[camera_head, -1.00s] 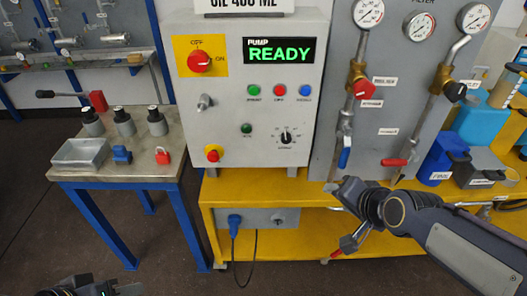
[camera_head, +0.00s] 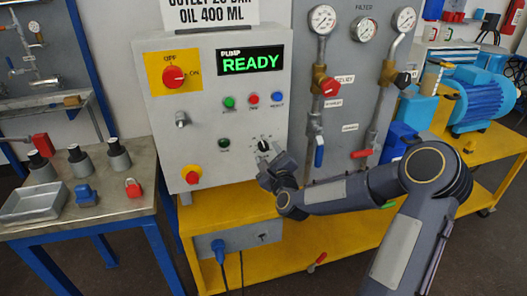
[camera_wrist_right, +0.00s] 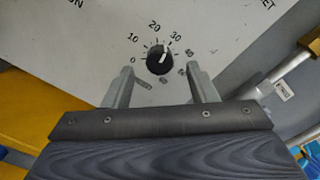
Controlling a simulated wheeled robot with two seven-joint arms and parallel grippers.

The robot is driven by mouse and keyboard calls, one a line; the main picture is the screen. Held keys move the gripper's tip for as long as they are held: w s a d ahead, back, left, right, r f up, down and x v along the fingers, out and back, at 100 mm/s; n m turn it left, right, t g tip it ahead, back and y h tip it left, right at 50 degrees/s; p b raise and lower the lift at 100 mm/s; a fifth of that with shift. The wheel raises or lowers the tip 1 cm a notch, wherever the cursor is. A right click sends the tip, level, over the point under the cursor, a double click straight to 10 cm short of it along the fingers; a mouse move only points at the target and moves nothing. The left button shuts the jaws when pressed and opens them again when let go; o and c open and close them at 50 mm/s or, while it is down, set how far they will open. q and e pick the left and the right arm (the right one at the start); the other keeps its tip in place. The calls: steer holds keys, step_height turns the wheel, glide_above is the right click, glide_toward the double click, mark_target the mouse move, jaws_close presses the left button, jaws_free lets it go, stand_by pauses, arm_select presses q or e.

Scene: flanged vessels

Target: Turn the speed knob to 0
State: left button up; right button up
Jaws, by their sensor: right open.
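The speed knob (camera_head: 263,146) is a small black dial on the lower right of the grey control panel (camera_head: 220,135). In the right wrist view the knob (camera_wrist_right: 159,61) shows a white pointer line tilted up and slightly right, roughly towards the 20 to 30 marks. The 0 mark is at its left. My right gripper (camera_head: 268,172) is at the panel, just below the knob. In the right wrist view its two fingers (camera_wrist_right: 160,70) are spread, one on each side of the knob, with gaps. I cannot tell how far the fingertips are from the panel face. My left gripper is out of view.
The panel also carries a red rotary switch (camera_head: 174,77), a READY display (camera_head: 251,61), coloured buttons and a red emergency button (camera_head: 192,175). Pipes with a blue valve handle (camera_head: 319,152) and gauges stand to the right. A side table (camera_head: 110,208) is at the left.

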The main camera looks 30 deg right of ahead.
mark_target(263, 147)
steer(key=shift+x, duration=1.4)
steer(key=c, duration=1)
steer(key=shift+o, duration=0.2)
